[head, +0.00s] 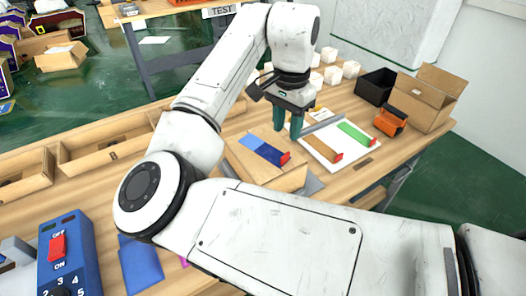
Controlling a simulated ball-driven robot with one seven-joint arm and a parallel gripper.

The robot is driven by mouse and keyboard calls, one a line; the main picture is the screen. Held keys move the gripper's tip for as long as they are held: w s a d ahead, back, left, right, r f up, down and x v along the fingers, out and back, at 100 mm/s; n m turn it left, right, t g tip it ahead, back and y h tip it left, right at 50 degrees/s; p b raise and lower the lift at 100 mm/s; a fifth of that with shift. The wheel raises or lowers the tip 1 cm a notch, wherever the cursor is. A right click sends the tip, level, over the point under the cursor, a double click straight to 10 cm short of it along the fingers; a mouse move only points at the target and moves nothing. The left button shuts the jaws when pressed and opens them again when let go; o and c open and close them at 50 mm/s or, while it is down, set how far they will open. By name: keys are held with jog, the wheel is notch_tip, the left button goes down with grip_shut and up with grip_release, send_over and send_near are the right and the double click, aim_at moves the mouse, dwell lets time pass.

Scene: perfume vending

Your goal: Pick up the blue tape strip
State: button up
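The blue tape strip (268,152) lies on top of a brown cardboard box (245,168), lighter blue at its left end and darker toward a red end piece at the right. My gripper (288,126) points down beyond the strip, slightly up and right of it in the picture.
Right of the box, a white board (331,158) bears a brown strip (319,149) and a green strip (352,132). An orange tool (391,121), black bin (376,87) and open carton (428,96) stand farther right. Wooden trays (103,146) lie left.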

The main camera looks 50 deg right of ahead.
aim_at(286, 155)
notch_tip(286, 155, down, 3)
jog(key=shift+r, duration=0.2)
jog(key=f, duration=0.4)
jog(key=shift+s+a, duration=0.3)
jog(key=shift+f, duration=0.55)
jog(key=shift+c, duration=0.5)
grip_shut()
